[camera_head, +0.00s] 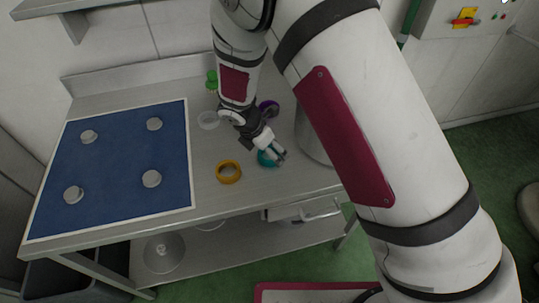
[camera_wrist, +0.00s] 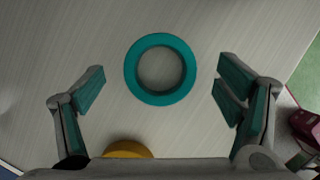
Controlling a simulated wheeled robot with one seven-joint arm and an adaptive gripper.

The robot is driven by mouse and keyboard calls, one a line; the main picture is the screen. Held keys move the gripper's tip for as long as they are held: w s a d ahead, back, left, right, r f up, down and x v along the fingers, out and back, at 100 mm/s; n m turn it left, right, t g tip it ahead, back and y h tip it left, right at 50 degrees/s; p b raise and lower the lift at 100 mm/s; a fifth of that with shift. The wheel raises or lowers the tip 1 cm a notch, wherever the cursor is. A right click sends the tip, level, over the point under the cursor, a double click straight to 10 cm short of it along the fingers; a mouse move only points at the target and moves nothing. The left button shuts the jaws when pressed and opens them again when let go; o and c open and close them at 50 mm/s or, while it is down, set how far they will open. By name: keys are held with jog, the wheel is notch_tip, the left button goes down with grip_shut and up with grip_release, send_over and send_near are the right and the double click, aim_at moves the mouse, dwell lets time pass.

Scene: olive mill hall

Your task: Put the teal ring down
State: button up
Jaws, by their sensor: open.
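The teal ring (camera_wrist: 182,95) lies flat on the grey table top (camera_wrist: 60,50) in the wrist view, with bare table showing through its hole. In the head view the teal ring (camera_head: 266,160) is partly hidden by my gripper. My gripper (camera_head: 280,158) is over it near the table's right part. In the wrist view my gripper (camera_wrist: 160,91) is open, with one finger on each side of the ring and clear gaps to both. Nothing is held between the fingers.
A yellow ring (camera_head: 228,179) lies left of the teal one. A purple ring (camera_head: 268,107), a clear ring (camera_head: 208,120) and a green object (camera_head: 212,80) are behind. A blue board (camera_head: 118,200) with several grey pegs fills the left. A large grey container (camera_head: 312,140) stands right.

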jog(key=shift+x, duration=0.95)
jog(key=c, duration=1.5)
jog(key=shift+r, duration=0.1)
